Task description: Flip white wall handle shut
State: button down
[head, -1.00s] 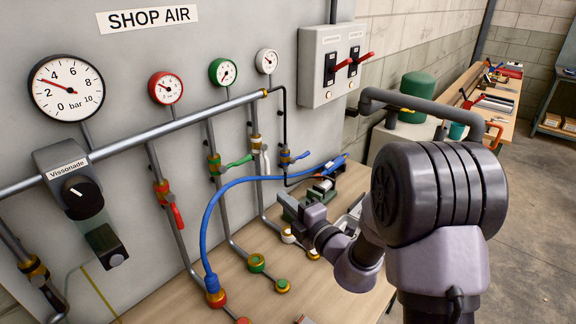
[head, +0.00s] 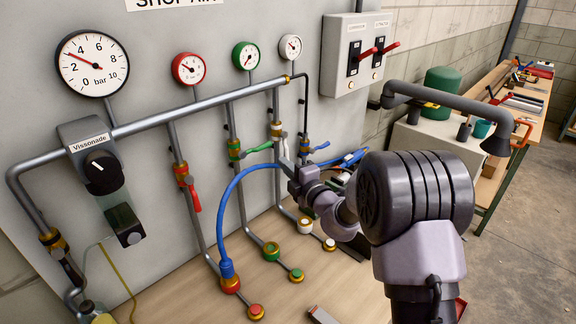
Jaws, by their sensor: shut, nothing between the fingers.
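The white handle (head: 285,147) sits on the brass valve (head: 276,130) of the rightmost of the main drop pipes, under the small white gauge (head: 290,47). It points downward, roughly along the pipe, and its lower end is partly covered by my gripper. My gripper (head: 288,165) is at the handle's lower end, with its fingers shut and nothing held. I cannot tell whether the fingers touch the handle or are just in front of it.
A red handle (head: 195,200) hangs down farther left. A blue hose (head: 236,190) arches below. A switch box (head: 355,55) is above right.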

jog(key=shift+w+d, duration=0.3)
jog(key=shift+w, duration=0.65)
jog(key=shift+w+d+f+n+b, duration=0.15)
jog(key=shift+w+d+n+b, duration=0.1)
jog(key=shift+n+b, duration=0.3)
jog(key=w+d+r+n+y+b, duration=0.2)
jog(key=n+y+b, duration=0.1)
jog(key=n, duration=0.7)
jog(key=w+d+r+n+y+b, duration=0.2)
jog(key=w+d+n+y+b, duration=0.1)
jog(key=n, duration=0.7)
jog(key=shift+w+d+r+g, duration=0.15)
jog(key=shift+w+d+g, duration=0.15)
jog(key=shift+d, duration=0.05)
jog(key=shift+n, duration=0.25)
